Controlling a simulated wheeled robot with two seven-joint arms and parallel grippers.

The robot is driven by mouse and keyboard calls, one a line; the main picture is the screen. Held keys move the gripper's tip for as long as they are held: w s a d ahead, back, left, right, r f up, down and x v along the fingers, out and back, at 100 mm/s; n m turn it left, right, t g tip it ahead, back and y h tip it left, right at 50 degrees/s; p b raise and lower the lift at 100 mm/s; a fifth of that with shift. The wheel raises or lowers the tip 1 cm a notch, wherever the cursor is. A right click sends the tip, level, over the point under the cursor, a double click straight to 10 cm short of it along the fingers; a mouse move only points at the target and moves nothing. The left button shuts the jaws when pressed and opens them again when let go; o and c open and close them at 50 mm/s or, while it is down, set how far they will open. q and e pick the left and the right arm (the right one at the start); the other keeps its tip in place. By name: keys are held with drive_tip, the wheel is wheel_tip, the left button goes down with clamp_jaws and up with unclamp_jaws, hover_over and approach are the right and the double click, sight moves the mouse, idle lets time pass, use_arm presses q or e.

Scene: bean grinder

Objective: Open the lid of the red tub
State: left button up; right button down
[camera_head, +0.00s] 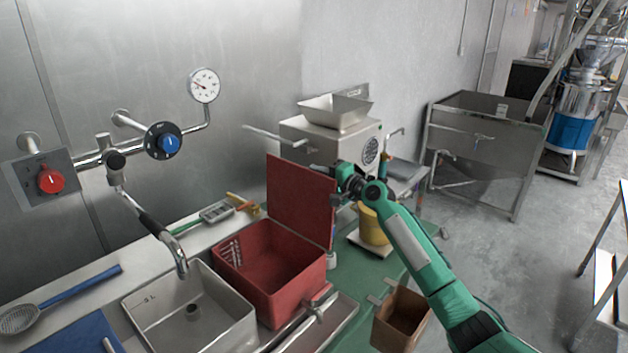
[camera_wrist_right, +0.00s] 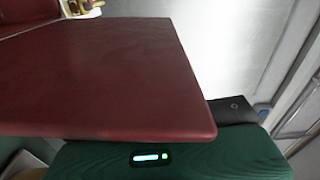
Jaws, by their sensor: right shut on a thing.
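The red tub (camera_head: 268,290) stands on the counter in the middle of the head view. Its lid (camera_head: 300,203) stands up, near vertical, at the tub's back right, and the inside of the tub shows. My right gripper (camera_head: 335,190) is at the lid's right edge and is shut on it; the fingertips are partly hidden. In the right wrist view the lid (camera_wrist_right: 105,75) fills much of the picture, close to the green wrist. My left gripper is not in view.
A steel sink (camera_head: 190,312) with a tap (camera_head: 165,235) is left of the tub. A steel machine with a hopper (camera_head: 335,112) stands behind the lid. A yellow container (camera_head: 373,228) and a brown box (camera_head: 402,318) are at the right, near my right arm.

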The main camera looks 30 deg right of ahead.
drive_tip(key=shift+d+f, duration=0.1)
idle(0.3)
drive_tip(key=c, duration=1.5)
unclamp_jaws()
drive_tip(key=shift+b+v, duration=2)
drive_tip(key=shift+v, duration=4.85)
